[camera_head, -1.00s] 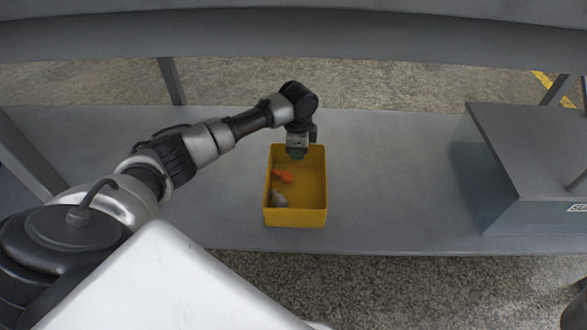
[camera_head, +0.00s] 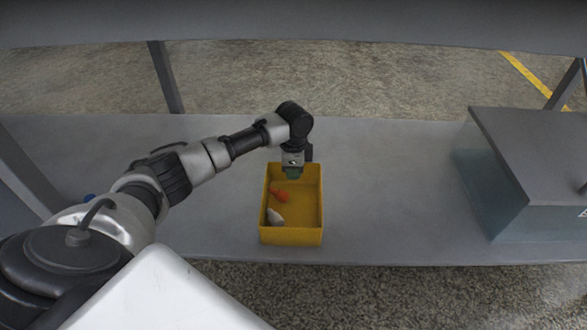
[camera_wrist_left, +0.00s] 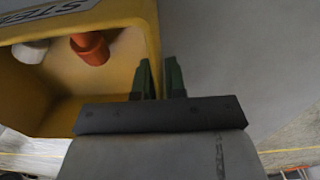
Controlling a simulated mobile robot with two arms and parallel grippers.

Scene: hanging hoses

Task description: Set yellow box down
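The yellow box (camera_head: 291,237) is upright over the grey shelf, near its front edge; I cannot tell whether its bottom touches the shelf. Inside lie an orange piece (camera_head: 281,196) and a whitish piece (camera_head: 275,217). My left gripper (camera_head: 292,175) points down at the box's far wall. In the left wrist view its green fingers (camera_wrist_left: 160,80) straddle the wall of the yellow box (camera_wrist_left: 120,68), one inside and one outside, close together on it. The orange piece (camera_wrist_left: 91,48) also shows there. My right gripper is not in view.
The grey shelf (camera_head: 400,190) is clear on both sides of the box. A large grey case (camera_head: 530,150) with a bluish side stands at the right. A grey beam (camera_head: 300,28) crosses above, and a shelf post (camera_head: 165,75) stands behind.

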